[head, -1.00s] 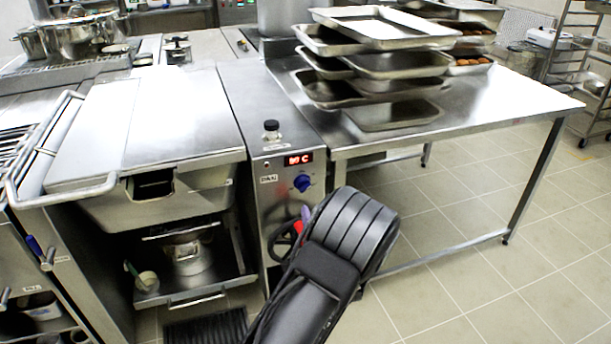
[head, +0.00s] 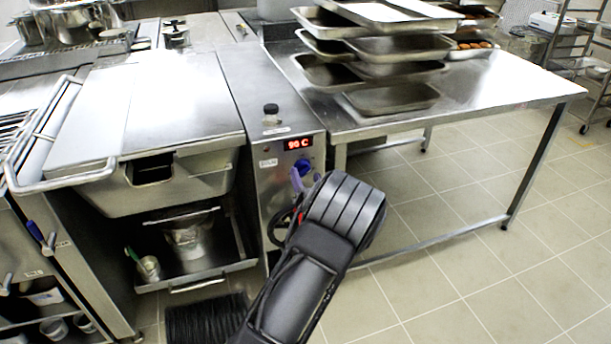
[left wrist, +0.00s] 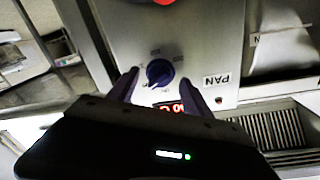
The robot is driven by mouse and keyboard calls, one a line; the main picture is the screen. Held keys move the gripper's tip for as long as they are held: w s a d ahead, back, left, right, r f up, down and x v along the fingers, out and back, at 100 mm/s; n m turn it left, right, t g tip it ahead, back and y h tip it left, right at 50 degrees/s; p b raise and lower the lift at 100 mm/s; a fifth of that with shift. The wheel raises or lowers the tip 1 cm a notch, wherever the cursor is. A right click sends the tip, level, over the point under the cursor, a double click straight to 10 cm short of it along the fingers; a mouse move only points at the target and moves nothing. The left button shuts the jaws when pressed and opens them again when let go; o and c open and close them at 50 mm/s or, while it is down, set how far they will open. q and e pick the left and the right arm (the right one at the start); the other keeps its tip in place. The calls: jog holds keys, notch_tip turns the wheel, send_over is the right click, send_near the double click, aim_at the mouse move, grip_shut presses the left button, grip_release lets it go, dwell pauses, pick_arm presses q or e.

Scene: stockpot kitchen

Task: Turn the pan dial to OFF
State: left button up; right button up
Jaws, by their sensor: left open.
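The blue pan dial (head: 305,165) is on the front panel of the steel control column, below a red display (head: 298,144) reading 90 C. In the left wrist view the dial (left wrist: 159,72) shows near a "PAN" label (left wrist: 217,80) that appears upside down. My left gripper (left wrist: 160,77) is open, with one finger on each side of the dial; gaps show between fingers and dial. Whether the fingers reach to the dial's depth I cannot tell. In the head view my left arm hides most of the gripper; one finger (head: 296,180) shows just by the dial. The dial's setting marks are too small to read.
A steel table (head: 480,100) with stacked trays (head: 400,50) stands right of the column. A lidded pan unit (head: 150,110) with a handle bar stands left. A red knob (left wrist: 165,2) is at the wrist view's top edge.

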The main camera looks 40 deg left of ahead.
pick_arm(q)
jog(key=shift+x, duration=0.8)
grip_shut()
